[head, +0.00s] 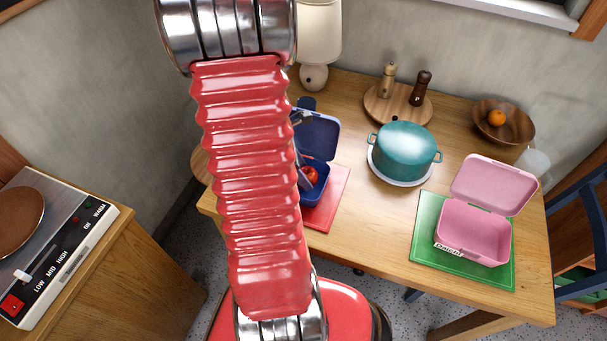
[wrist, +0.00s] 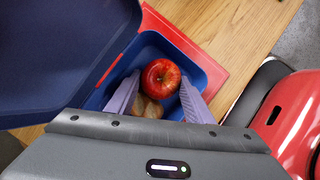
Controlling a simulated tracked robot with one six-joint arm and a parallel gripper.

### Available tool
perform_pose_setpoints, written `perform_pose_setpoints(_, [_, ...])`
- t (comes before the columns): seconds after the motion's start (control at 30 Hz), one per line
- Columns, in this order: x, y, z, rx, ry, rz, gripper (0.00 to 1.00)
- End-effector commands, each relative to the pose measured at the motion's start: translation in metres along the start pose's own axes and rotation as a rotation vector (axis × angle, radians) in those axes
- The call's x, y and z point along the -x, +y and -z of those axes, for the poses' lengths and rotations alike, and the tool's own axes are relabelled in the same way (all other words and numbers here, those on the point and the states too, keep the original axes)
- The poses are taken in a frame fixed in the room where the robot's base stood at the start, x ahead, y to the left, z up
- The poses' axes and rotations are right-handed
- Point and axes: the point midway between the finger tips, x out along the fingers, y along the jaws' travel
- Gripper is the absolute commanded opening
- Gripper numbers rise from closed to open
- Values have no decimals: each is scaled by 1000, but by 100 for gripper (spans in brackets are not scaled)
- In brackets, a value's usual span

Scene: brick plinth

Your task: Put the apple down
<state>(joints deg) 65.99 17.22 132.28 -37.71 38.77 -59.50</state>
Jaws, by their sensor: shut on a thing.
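A red apple (head: 311,173) is in the open dark blue lunchbox (head: 322,188) on the left part of the table. In the wrist view the apple (wrist: 160,75) sits between the two lavender fingers of my gripper (wrist: 160,82), which are shut on it. The apple is within the walls of the lunchbox (wrist: 205,90); I cannot tell whether it touches the floor of the box. A brownish item (wrist: 150,107) shows beside it, partly hidden. My arm hides much of the box in the head view.
The raised blue lid (wrist: 60,50) stands close on the left. A red mat (head: 335,197) lies under the box. A teal pot (head: 405,150), an open pink lunchbox (head: 470,230) on a green mat (head: 425,240), and a wooden bowl (head: 520,125) with an orange stand farther right.

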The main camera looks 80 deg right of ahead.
Motion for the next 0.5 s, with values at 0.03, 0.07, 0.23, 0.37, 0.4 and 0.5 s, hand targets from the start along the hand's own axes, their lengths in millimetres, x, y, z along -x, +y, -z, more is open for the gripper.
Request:
perform_pose_setpoints(0.03, [-6,0,3,2,-1,4,19])
perform_pose_setpoints(0.07, [-9,0,4,2,0,3,19])
perform_pose_setpoints(0.23, [-18,0,8,1,0,1,19])
perform_pose_setpoints(0.37, [-18,1,8,1,0,0,19])
perform_pose_setpoints(0.4, [-18,1,8,1,0,0,19])
perform_pose_setpoints(0.5, [-18,1,8,1,0,0,19])
